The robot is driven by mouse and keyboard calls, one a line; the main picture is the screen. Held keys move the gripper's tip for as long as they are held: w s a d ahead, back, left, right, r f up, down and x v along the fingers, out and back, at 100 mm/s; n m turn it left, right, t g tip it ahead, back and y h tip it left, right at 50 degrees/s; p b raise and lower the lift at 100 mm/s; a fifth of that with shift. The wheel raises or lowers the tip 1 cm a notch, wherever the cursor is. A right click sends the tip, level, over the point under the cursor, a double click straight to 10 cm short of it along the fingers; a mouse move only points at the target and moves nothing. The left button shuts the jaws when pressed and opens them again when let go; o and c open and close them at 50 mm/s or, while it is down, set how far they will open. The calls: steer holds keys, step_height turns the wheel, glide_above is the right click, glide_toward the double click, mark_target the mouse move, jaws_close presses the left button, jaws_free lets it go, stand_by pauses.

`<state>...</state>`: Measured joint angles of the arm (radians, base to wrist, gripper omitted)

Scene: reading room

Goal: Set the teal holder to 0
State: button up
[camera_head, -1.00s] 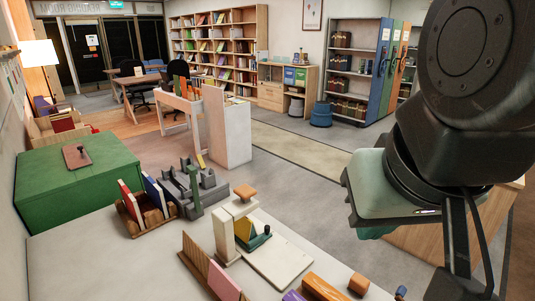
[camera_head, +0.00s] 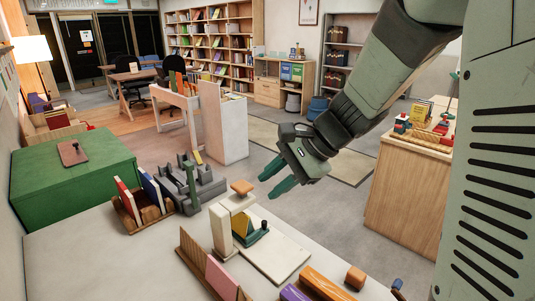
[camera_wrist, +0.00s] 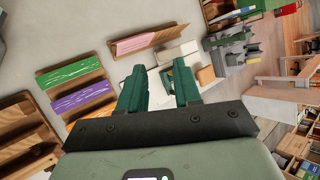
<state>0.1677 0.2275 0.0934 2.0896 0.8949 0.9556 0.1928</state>
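A dark teal holder (camera_head: 253,237) with an upright knob sits on the cream board (camera_head: 277,257) of a stamp-like device, beside a yellow wedge (camera_head: 241,224). It appears to be the task's teal holder. No 0 or other marking on it can be read. The device's cream post (camera_head: 221,230) and wooden knob (camera_head: 242,187) stand beside it. My gripper (camera_head: 267,187) is open and empty, in the air above and beyond the device. In the wrist view, its two green fingers (camera_wrist: 160,88) are spread apart, with the cream device (camera_wrist: 178,55) beyond them, partly hidden.
A grey fixture (camera_head: 207,186) with a green lever and a wooden book rack (camera_head: 145,215) stand left of the device. A wooden rack with a pink board (camera_head: 221,279), a purple piece (camera_head: 293,293) and orange blocks (camera_head: 325,284) line the front edge. A green box (camera_head: 70,175) lies far left.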

steer(key=w+d+f+m+t+y, duration=0.25)
steer(key=w+f+m, duration=0.55)
steer(key=w+f, duration=0.5)
steer(key=m+t, duration=0.4)
steer(key=m, duration=0.4)
glide_toward(266, 223)
steer(key=shift+y, duration=0.35)
steer(key=x, duration=0.9)
steer(key=shift+w+f, duration=0.25)
steer(key=shift+c, duration=0.5)
jaws_close()
